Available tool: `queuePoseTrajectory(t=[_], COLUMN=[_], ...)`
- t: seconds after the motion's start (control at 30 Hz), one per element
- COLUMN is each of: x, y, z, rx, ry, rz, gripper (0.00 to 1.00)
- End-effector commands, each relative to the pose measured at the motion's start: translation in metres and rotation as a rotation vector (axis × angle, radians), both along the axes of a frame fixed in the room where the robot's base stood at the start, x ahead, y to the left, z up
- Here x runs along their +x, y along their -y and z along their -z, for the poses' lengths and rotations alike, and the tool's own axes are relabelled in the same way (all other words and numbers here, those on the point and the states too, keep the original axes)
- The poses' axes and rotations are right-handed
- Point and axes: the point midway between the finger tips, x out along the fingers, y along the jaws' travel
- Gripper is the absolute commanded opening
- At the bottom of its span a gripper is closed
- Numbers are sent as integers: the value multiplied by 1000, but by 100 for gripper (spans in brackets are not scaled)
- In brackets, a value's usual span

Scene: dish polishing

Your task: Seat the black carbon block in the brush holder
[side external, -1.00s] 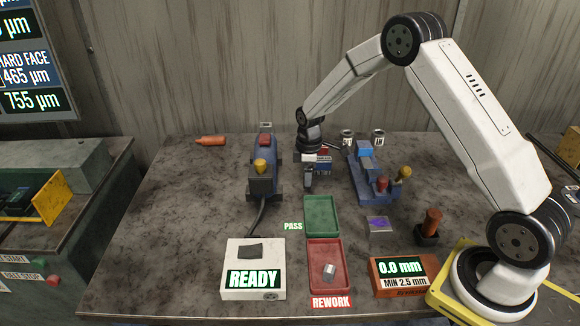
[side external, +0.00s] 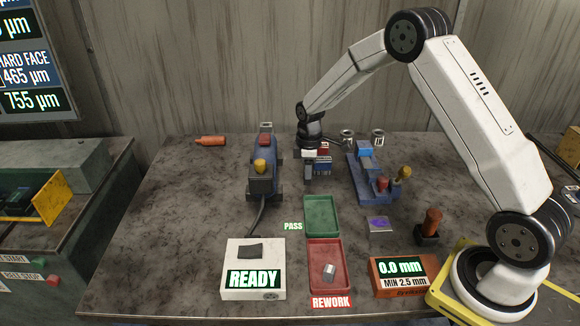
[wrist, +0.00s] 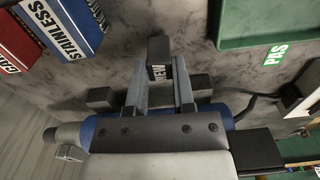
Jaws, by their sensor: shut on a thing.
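The black carbon block (wrist: 158,58), marked NEW, is between the fingertips of my gripper (wrist: 156,88) in the wrist view. My gripper is shut on it, with the grey fingers on either side. In the side view my gripper (side external: 308,176) hangs above the table, to the right of a blue motor-like machine (side external: 262,150) with a yellow knob and a red cap. The block is too small to make out there. The blue body also shows in the wrist view (wrist: 84,128), partly hidden by my gripper. I cannot tell for sure which part is the brush holder.
A red box (wrist: 22,38) and a blue box marked STAINLESS (wrist: 66,22) stand close to my gripper. A blue fixture (side external: 362,178) stands to the right. The green PASS tray (side external: 322,216) and red REWORK tray (side external: 314,252) lie in front.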

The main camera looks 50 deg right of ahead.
Motion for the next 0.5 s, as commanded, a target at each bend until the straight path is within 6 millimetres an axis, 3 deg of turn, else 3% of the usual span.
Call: queuePoseTrajectory(t=[0.17,0.5], x=[-2,-32], y=[0,-6], z=[-22,-58], rx=[0,0], ry=[3,3], rz=[0,0], gripper=[0,0])
